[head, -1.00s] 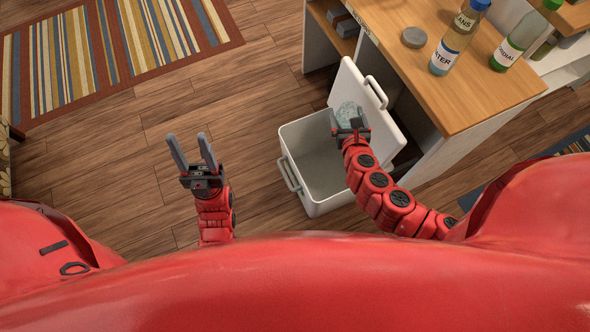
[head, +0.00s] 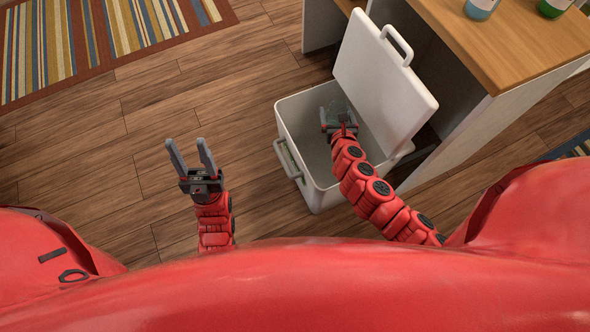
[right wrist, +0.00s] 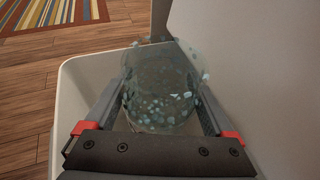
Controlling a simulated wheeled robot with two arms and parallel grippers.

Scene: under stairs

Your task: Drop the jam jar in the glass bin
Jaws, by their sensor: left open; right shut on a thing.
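The jam jar (right wrist: 162,90) is see-through glass with pale blue flecks. My right gripper (right wrist: 165,95) is shut on it, one finger on each side, in the right wrist view. In the head view the right gripper (head: 338,118) is over the opening of the white bin (head: 312,198), near the raised lid, and the jar is faint and partly hidden. I cannot tell exactly how deep the jar is relative to the rim. The bin's lid (head: 385,85) stands open at the back right. My left gripper (head: 192,158) is open and empty above the floor, left of the bin.
A wooden-topped counter (head: 505,40) stands right of the bin, with a blue-bottomed bottle (head: 481,8) and a green bottle (head: 553,8) at its far edge. A striped rug (head: 100,40) lies at the back left. The wooden floor left of the bin is clear.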

